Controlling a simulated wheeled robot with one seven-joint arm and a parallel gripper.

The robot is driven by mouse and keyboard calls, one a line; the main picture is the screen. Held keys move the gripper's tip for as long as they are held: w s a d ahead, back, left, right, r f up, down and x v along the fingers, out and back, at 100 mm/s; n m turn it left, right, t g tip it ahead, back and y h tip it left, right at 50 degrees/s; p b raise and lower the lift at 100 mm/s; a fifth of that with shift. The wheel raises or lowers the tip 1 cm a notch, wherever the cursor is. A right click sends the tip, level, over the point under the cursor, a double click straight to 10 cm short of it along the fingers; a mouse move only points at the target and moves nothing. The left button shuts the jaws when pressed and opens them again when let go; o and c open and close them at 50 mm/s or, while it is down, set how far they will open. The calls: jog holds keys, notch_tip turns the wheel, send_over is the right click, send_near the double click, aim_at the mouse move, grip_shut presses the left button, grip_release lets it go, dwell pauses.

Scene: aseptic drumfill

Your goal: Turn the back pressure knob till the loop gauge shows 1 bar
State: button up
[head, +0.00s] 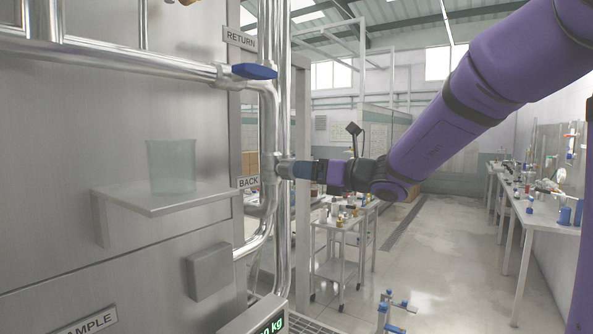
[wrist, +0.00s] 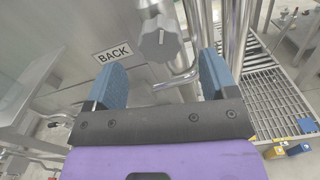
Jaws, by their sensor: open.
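The back pressure knob (wrist: 161,36) is a grey lobed knob on a steel pipe, beside the BACK label (wrist: 113,53) in the wrist view. In the head view the knob (head: 284,168) shows at the vertical pipe, right of the BACK sign (head: 248,182). My gripper (wrist: 162,78) is open, its two blue fingers wide apart. The knob appears ahead of the gap between them; I cannot tell whether they reach around it. In the head view my gripper (head: 298,168) is level with the knob and close to it. I see no loop gauge face.
A blue-handled valve (head: 254,72) sits on the pipe above, by the RETURN sign (head: 240,39). A shelf with a clear beaker (head: 171,166) juts out at left. A cart (head: 338,235) stands behind my gripper. The floor at right is open before a bench (head: 540,208).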

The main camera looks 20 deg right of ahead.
jog(key=shift+v, duration=2.3)
